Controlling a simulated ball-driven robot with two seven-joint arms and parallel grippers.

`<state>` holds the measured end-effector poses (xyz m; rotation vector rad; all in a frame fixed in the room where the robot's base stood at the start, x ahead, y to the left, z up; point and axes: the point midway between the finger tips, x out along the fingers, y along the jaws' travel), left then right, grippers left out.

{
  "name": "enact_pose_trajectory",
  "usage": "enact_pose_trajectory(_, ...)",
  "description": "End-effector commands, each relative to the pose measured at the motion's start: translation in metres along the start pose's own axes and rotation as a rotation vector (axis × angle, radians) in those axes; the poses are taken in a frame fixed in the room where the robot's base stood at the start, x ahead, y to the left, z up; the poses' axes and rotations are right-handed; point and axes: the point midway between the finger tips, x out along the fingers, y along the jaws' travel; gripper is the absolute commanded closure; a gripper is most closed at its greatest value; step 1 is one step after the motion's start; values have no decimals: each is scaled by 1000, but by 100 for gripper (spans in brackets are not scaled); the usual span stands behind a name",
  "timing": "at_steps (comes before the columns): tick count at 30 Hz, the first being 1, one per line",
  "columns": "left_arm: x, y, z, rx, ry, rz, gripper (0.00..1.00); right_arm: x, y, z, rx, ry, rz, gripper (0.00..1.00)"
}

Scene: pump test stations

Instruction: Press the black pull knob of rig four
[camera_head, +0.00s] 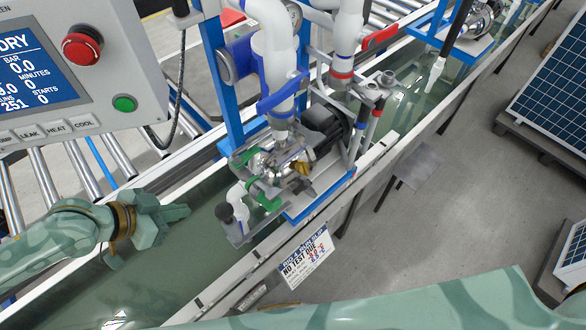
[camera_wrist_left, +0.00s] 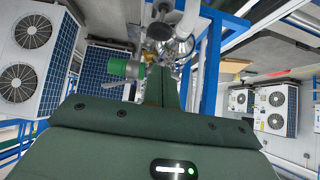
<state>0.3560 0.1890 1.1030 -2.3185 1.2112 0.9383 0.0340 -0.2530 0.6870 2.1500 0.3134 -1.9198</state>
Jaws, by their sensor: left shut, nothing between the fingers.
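The black knob (camera_head: 224,212) sits at the near left end of the rig, beside a white pipe elbow (camera_head: 237,194). The hanging card (camera_head: 305,258) below the rig seems to read rig 4. My left gripper (camera_head: 182,212) is shut and empty, a short gap to the left of the black knob. Its shut fingers also show in the left wrist view (camera_wrist_left: 170,88), pointing towards the rig's pipes and metal fittings. My right gripper is out of view; only a green arm link shows at the bottom right.
A control panel (camera_head: 70,75) with a red stop button (camera_head: 82,46) and a green button (camera_head: 124,103) stands at the upper left. A blue post (camera_head: 214,62) and a green fitting (camera_head: 262,194) are close to the knob. The water trough (camera_head: 150,275) lies below.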

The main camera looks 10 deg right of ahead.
Motion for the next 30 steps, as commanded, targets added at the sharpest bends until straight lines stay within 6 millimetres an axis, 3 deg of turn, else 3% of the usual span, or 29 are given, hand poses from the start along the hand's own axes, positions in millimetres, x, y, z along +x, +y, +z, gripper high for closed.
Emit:
enact_pose_trajectory(2, -3, -14, -8, 34, 12, -27, 100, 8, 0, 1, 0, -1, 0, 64)
enact_pose_trajectory(5, -12, -20, -21, 71, 19, -35, 100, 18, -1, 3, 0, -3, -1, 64)
enact_pose_trajectory(10, -25, -1, -27, 14, -8, 15, 100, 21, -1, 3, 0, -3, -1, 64)
enact_pose_trajectory(20, -24, -1, -26, -2, -11, 15, 100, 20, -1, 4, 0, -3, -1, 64)
enact_pose_trajectory(26, -4, 0, -26, -3, -8, 16, 100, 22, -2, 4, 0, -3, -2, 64)
enact_pose_trajectory(30, 25, 1, -26, -4, -9, 18, 100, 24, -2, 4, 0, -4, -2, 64)
